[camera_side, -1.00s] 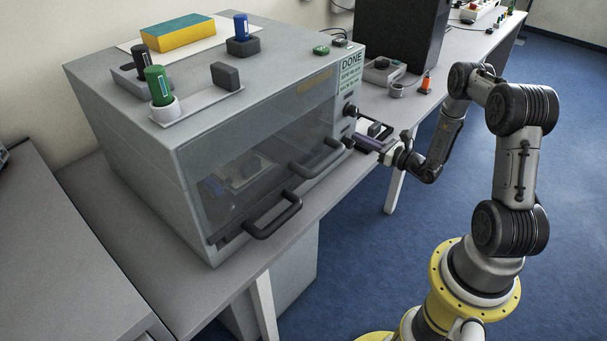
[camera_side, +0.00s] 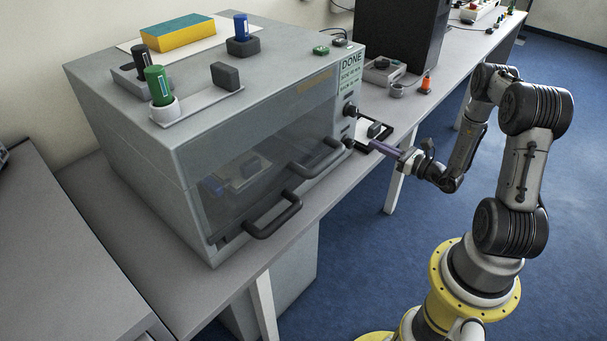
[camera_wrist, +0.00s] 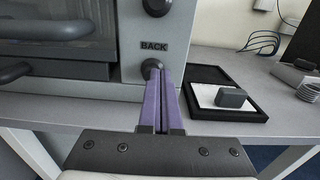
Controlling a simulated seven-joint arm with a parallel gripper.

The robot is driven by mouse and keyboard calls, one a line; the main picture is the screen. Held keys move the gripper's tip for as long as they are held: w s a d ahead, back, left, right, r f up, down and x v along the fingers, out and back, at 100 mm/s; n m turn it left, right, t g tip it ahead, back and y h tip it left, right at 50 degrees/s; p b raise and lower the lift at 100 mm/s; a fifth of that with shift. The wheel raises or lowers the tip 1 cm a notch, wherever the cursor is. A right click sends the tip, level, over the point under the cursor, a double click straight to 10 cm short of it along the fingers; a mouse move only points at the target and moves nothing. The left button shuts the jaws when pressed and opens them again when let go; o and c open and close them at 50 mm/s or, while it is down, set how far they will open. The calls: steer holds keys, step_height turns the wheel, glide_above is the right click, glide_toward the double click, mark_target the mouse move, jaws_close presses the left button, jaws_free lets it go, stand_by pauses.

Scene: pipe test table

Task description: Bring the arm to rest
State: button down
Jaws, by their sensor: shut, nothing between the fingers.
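My gripper (camera_side: 372,144) is shut and empty, its two long purple fingers side by side. In the side view it points left at the front right panel of a grey box machine (camera_side: 200,130), at the height of its lower black knob (camera_side: 348,142). In the wrist view the fingertips (camera_wrist: 161,72) cover part of a round black knob (camera_wrist: 151,66) under the label "BACK" (camera_wrist: 154,47). In the side view a short gap shows between fingertips and knob.
A black-framed tray (camera_wrist: 228,112) with a dark grey block (camera_wrist: 231,97) lies on the table to the right of the fingers. The machine's door handles (camera_side: 274,216) stick out at the front. The floor behind my arm is clear.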

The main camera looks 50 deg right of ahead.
steer(key=w+a+r+n+g+y, duration=0.1)
steer(key=a+r+n+g+y, duration=0.4)
steer(key=a+r+n, duration=0.4)
steer(key=w+a+r+n+g+y, duration=0.1)
steer(key=a+r+n+g+y, duration=0.2)
steer(key=a+r+n+y, duration=0.65)
steer(key=s+a+r+n+g+h, duration=0.2)
steer(key=s+a+n+g+h, duration=0.6)
steer(key=s+a, duration=0.55)
steer(key=s+d+r+n+t+h, duration=0.3)
steer(key=s+d+r+n+h, duration=0.1)
steer(key=s+n, duration=0.5)
steer(key=shift+d+r+t+h, duration=0.3)
steer(key=shift+d+h, duration=0.6)
steer(key=shift+h, duration=0.35)
steer(key=shift+n, duration=0.25)
